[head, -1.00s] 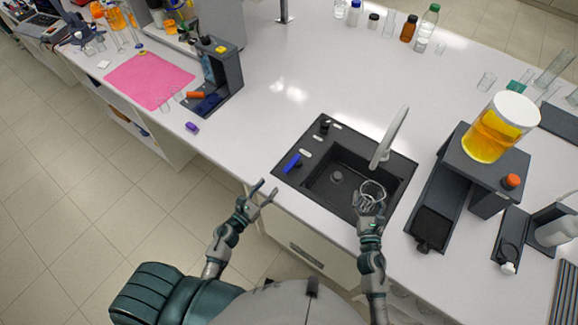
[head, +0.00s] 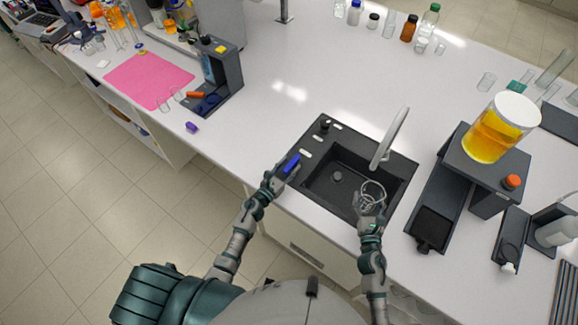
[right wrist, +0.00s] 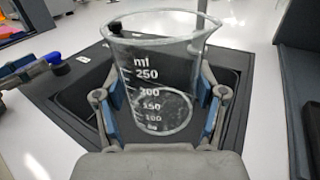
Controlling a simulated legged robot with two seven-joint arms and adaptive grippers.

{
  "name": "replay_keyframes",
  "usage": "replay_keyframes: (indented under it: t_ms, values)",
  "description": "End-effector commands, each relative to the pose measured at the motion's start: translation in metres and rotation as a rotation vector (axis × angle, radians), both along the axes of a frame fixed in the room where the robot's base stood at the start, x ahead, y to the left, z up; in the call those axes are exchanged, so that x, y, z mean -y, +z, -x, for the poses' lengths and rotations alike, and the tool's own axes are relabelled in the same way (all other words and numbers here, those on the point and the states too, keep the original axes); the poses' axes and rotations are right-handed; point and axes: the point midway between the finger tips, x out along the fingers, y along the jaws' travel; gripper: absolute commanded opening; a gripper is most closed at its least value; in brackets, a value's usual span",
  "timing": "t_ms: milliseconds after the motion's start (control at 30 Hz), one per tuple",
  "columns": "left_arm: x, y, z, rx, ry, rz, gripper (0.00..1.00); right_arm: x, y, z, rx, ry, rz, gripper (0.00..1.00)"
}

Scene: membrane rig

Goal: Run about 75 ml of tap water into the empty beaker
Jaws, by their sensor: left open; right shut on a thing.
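The clear glass beaker (right wrist: 165,85), with white ml marks, is held upright in my right gripper (right wrist: 165,110); it looks empty. In the head view the beaker (head: 371,192) is over the right part of the black sink (head: 325,205), near the spout of the grey tap (head: 393,138). No water stream shows. My right gripper (head: 368,207) is shut on the beaker. My left gripper (head: 281,172) is open, with its fingers at the blue lever (head: 291,164) on the sink's left rim; whether they touch is unclear.
A black knob (head: 325,125) stands on the sink's back-left rim. Right of the sink is a dark stand (head: 455,185) bearing a vessel of yellow liquid (head: 495,130).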

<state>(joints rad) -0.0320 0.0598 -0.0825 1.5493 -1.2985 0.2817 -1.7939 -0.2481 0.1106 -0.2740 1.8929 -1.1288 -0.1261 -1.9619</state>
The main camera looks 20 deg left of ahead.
Motion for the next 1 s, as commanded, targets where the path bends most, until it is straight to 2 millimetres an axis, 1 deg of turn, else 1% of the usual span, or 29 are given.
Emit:
replay_keyframes:
  t_ms: [100, 133, 167, 200, 267, 300, 333, 733, 867, 1000]
  values:
    - [0.0002, 0.0001, 0.0002, 0.0, 0.0, 0.0, 0.5, 0.0002, 0.0002, 0.0, 0.001, 0.0, 0.0, 0.28]
    - [0.0002, 0.0, 0.0002, 0.0, 0.0, 0.0, 0.45, 0.0002, 0.0002, -0.0001, 0.001, 0.0, 0.0, 0.28]
    - [0.0002, 0.0, 0.0002, 0.0, 0.0, 0.0, 0.38, 0.0002, 0.0002, -0.0001, 0.001, 0.0, 0.0, 0.28]
    - [0.0002, 0.0001, 0.0002, 0.0, 0.0, 0.0, 0.28, 0.0002, 0.0002, -0.0001, 0.0, 0.0, 0.0, 0.28]
    - [0.0, 0.0001, 0.0002, 0.0, 0.0, 0.0, 0.12, 0.0003, 0.0002, -0.0002, 0.0, 0.0, 0.0, 0.28]
    - [0.0, 0.0001, 0.0002, 0.0, 0.0, 0.0, 0.03, 0.0003, 0.0002, -0.0003, 0.0, 0.0, 0.0, 0.28]
    - [-0.0002, 0.0001, 0.0002, 0.0, 0.0, 0.0, 0.0, 0.0003, 0.0002, -0.0003, 0.0, 0.0, 0.0, 0.28]
    - [-0.0011, 0.0008, -0.0015, 0.003, -0.031, -0.002, 0.0, 0.0002, 0.0001, -0.0004, 0.0, 0.0, 0.0, 0.28]
    - [-0.0041, 0.0007, -0.0032, 0.002, -0.086, -0.003, 0.0, 0.0003, 0.0, -0.0006, 0.0, 0.0, 0.0, 0.28]
    - [-0.0086, 0.0006, -0.0062, 0.001, -0.18, -0.006, 0.0, 0.0003, 0.0, -0.0007, 0.0, 0.0, 0.0, 0.28]
